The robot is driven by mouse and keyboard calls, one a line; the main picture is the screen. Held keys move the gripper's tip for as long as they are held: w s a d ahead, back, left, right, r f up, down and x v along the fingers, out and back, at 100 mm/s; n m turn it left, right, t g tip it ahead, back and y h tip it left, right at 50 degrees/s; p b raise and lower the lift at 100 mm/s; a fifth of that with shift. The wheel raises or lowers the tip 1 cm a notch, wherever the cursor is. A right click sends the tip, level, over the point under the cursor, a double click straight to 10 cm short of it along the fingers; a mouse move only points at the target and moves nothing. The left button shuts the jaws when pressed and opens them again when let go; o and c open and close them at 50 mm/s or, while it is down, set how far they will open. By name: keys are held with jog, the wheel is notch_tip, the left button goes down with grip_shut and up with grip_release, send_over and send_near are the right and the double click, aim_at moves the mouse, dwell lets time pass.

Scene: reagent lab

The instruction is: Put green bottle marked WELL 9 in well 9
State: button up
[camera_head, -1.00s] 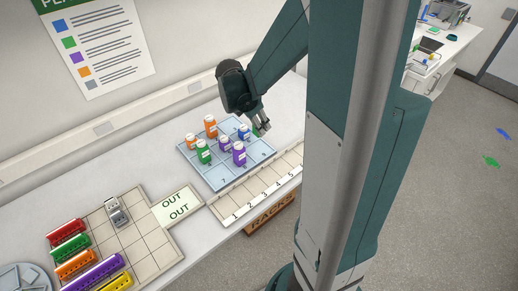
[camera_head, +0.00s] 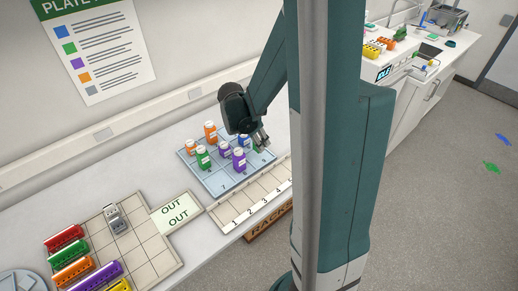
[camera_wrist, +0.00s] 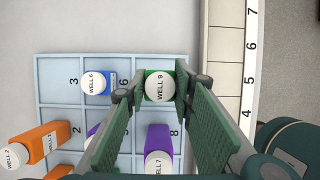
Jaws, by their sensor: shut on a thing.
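My gripper (camera_head: 262,143) is shut on a green bottle with a white cap marked WELL 9 (camera_wrist: 160,87). In the wrist view I see the cap from above between the two green fingers (camera_wrist: 160,110). The bottle lines up with the corner well beside 6 and above 8 on the pale blue well tray (camera_wrist: 60,67). The number of that well is hidden. I cannot tell whether the bottle's base touches the tray. In the head view the gripper is low over the tray's right corner and mostly hides the bottle.
A blue WELL 6 bottle (camera_wrist: 97,83) stands in the neighbouring well. A purple bottle (camera_head: 239,160) stands by 8. Another green bottle (camera_head: 203,157) and orange bottles (camera_head: 210,132) stand further left. A numbered rack strip (camera_head: 243,208) runs along the tray's near side.

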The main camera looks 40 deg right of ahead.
jog(key=shift+f, duration=0.1)
jog(key=shift+f, duration=2)
jog(key=shift+f+b, duration=0.15)
jog(key=shift+b, duration=0.15)
jog(key=o, duration=0.9)
jog(key=shift+c, duration=0.2)
jog(key=shift+o, duration=0.2)
jog(key=p+v, duration=0.1)
jog(key=v, duration=1.1)
jog(key=shift+a+r, duration=0.15)
jog(key=shift+r, duration=0.1)
